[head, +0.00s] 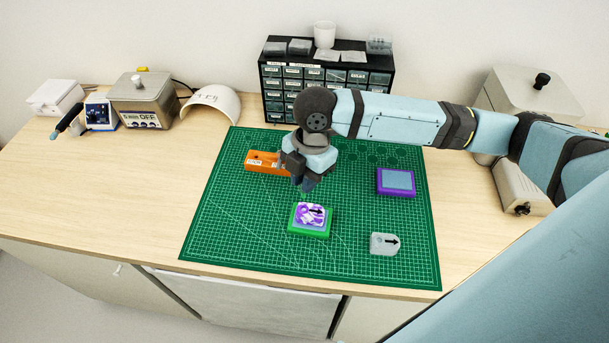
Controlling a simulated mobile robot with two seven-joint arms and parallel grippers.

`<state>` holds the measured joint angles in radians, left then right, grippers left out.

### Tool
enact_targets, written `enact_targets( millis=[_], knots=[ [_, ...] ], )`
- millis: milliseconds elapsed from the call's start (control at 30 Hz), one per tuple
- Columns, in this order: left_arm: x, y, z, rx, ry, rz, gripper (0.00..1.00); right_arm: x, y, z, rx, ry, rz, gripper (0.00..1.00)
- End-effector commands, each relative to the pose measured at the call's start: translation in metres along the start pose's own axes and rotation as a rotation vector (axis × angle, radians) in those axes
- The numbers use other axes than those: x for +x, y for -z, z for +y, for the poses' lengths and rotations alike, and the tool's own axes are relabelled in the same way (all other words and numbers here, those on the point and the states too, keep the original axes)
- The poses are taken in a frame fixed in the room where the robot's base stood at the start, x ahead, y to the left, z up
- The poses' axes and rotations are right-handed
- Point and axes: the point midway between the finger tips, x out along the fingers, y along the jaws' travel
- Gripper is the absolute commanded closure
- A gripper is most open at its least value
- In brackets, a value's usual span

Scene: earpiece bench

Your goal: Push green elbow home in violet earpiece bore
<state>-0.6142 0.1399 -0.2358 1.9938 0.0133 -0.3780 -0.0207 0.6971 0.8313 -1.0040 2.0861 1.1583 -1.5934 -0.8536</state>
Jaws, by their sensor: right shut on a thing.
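The violet earpiece (305,213), marbled violet and white with a black arrow, sits on a green block (309,233) on the cutting mat. My right gripper (304,188) points down just behind and above the earpiece. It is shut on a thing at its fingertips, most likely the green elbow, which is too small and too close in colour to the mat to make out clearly. The bore is not clear at this size. I cannot tell whether the elbow touches the earpiece. My left gripper is not in view.
On the green mat (230,225) are an orange tray (260,167), a violet-framed pad (396,182) and a grey piece with an arrow (383,244). A drawer cabinet (283,88) stands behind. The mat's front left is clear.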

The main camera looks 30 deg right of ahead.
Motion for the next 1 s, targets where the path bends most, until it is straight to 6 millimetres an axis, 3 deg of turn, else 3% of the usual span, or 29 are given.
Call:
enact_targets(
  millis=[467, 1000],
  knots=[
    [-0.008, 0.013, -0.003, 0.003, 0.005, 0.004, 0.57, -0.003, 0.001, 0.0, 0.003, 0.002, 0.001, 1.0],
    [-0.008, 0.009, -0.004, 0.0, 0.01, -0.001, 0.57, 0.042, -0.008, 0.0, 0.004, 0.0, 0.001, 1.0]
  ],
)
